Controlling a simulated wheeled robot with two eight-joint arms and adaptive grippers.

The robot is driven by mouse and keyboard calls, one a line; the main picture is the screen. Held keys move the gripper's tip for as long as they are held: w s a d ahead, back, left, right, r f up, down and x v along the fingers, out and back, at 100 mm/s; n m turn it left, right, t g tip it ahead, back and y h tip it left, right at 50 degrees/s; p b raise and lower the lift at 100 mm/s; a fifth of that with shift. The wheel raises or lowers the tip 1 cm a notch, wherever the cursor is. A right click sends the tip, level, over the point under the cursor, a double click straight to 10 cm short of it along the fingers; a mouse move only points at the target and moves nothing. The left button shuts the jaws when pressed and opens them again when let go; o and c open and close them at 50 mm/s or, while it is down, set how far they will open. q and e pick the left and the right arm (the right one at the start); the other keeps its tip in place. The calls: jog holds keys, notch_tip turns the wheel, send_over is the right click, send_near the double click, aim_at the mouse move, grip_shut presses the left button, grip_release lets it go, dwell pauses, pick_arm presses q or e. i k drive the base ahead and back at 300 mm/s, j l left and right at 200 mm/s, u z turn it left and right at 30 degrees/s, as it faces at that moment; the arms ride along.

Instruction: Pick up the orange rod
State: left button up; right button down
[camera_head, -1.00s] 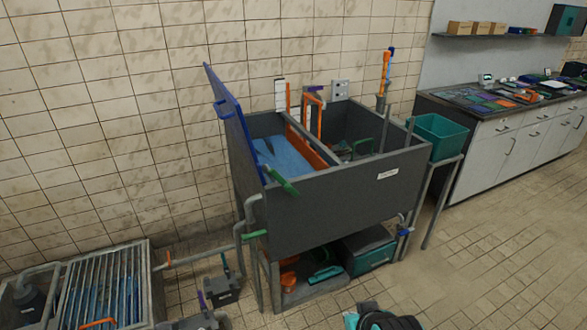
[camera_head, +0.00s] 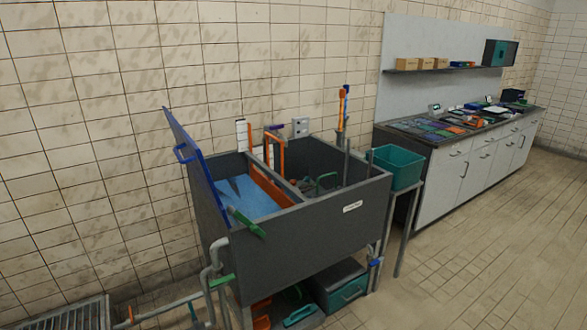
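Several orange long pieces show at the dark grey tank (camera_head: 318,228). One upright orange rod (camera_head: 341,108) stands in a grey holder at the tank's back right, beside a blue piece. A thin orange upright bar (camera_head: 249,138) stands at the back wall, next to an orange frame (camera_head: 281,158). I cannot tell which of these is the task's rod. A long orange strip (camera_head: 268,184) lies along the divider inside the tank. Neither of my grippers is in view.
A blue lid (camera_head: 196,160) stands raised at the tank's left. A teal bin (camera_head: 398,167) is on a stand to the right. A counter (camera_head: 468,168) with many items lines the wall. Grey pipes (camera_head: 212,265) run at the tank's left. Floor at right is clear.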

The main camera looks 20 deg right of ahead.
aim_at(342, 93)
jog(key=i+l+z, duration=0.25)
jog(key=l+z, duration=0.2)
jog(key=i+l+z, duration=0.7)
jog(key=z, duration=0.15)
jog(key=i+l+z, duration=0.3)
jog(key=i, duration=0.15)
jog(key=i+l+z, duration=0.15)
jog(key=i+z, duration=0.15)
jog(key=i, duration=0.2)
jog(key=i+z, duration=0.35)
jog(key=i, duration=0.15)
jog(key=i+u, duration=0.1)
jog(key=i, duration=0.35)
jog(key=i+l+u, duration=0.1)
jog(key=i, duration=0.35)
jog(key=i+l+u, duration=0.15)
jog(key=i, duration=0.3)
jog(key=i+u, duration=0.2)
jog(key=u, duration=0.2)
jog(key=i+l+u, duration=0.15)
jog(key=u, duration=0.3)
jog(key=i+l+u, duration=0.2)
jog(key=u, duration=0.2)
jog(key=i+l+u, duration=0.2)
jog(key=u, duration=0.2)
jog(key=i+l+u, duration=0.15)
jog(key=l+u, duration=0.25)
jog(key=j, duration=0.1)
